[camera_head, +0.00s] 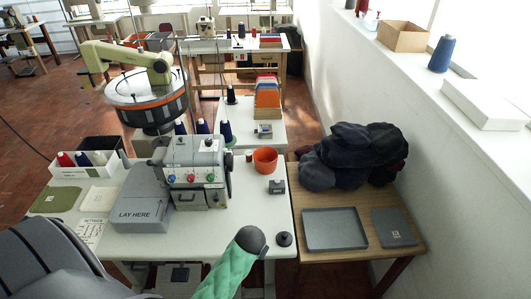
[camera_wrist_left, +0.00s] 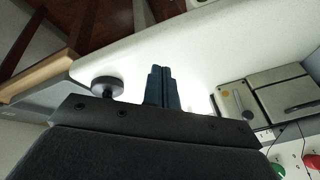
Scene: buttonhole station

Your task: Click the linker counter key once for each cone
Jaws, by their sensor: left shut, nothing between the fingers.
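My left gripper (camera_wrist_left: 162,72) is shut and empty in the left wrist view, above the white table. In the head view its green-sleeved arm ends in a dark rounded part (camera_head: 250,240), which hides the fingers. A black round knob (camera_head: 284,239) stands on the table just right of it; it also shows in the left wrist view (camera_wrist_left: 107,86), apart from the fingers. A small grey device (camera_head: 277,186), perhaps the counter, sits farther back. Dark blue cones (camera_head: 202,127) stand behind the grey machine (camera_head: 196,170). The round linker (camera_head: 146,95) is behind left. My right gripper is out of view.
An orange cup (camera_head: 265,160) stands beside the machine. Another small grey device (camera_head: 264,131) sits on the back table.

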